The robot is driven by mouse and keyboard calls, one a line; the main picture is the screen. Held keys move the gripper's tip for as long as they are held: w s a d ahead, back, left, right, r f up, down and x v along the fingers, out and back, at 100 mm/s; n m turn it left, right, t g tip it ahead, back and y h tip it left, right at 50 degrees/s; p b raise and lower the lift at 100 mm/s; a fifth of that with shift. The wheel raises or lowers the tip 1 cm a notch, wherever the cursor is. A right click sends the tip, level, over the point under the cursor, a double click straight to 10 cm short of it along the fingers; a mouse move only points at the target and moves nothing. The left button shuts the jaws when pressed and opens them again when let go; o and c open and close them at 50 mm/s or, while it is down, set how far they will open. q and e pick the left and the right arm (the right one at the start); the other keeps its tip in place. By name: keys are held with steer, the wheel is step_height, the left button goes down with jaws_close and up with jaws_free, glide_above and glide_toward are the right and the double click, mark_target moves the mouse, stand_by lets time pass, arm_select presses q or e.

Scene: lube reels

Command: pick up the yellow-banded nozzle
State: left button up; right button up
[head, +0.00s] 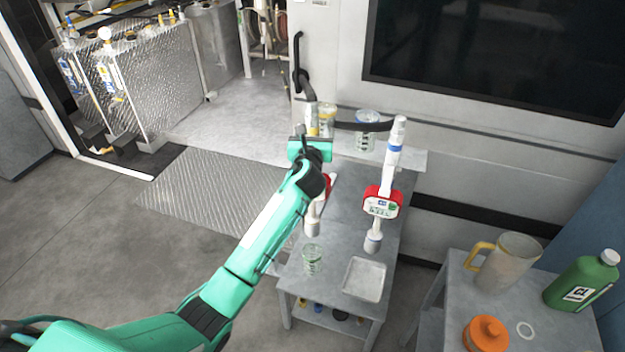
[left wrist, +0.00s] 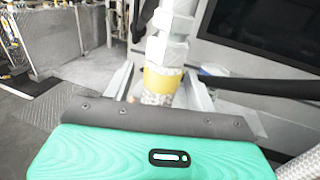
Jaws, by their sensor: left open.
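The yellow-banded nozzle (head: 312,126) stands upright on the grey side of the small table, its lower part hidden behind my left arm. In the left wrist view its yellow band (left wrist: 163,81) is just beyond the edge of my gripper, with a pale ribbed part above it. My left gripper (head: 308,142) is open at the nozzle, in front of it in the head view. I cannot tell whether they touch. A red part (head: 327,184) and a white lower end (head: 312,222) show beside my arm. My right gripper is not in view.
A blue-banded nozzle with a red meter (head: 382,203) stands at right on the grey table (head: 335,268). A glass (head: 312,260) and square tray (head: 365,279) are in front.

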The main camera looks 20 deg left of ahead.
arm_select(q)
jaws_close()
steer(key=shift+r, duration=0.1)
stand_by(0.3)
steer(key=shift+r, duration=0.55)
step_height(320, 180, up, 19)
steer(key=b, duration=0.2)
steer(key=shift+b, duration=0.35)
steer(key=shift+f, duration=0.1)
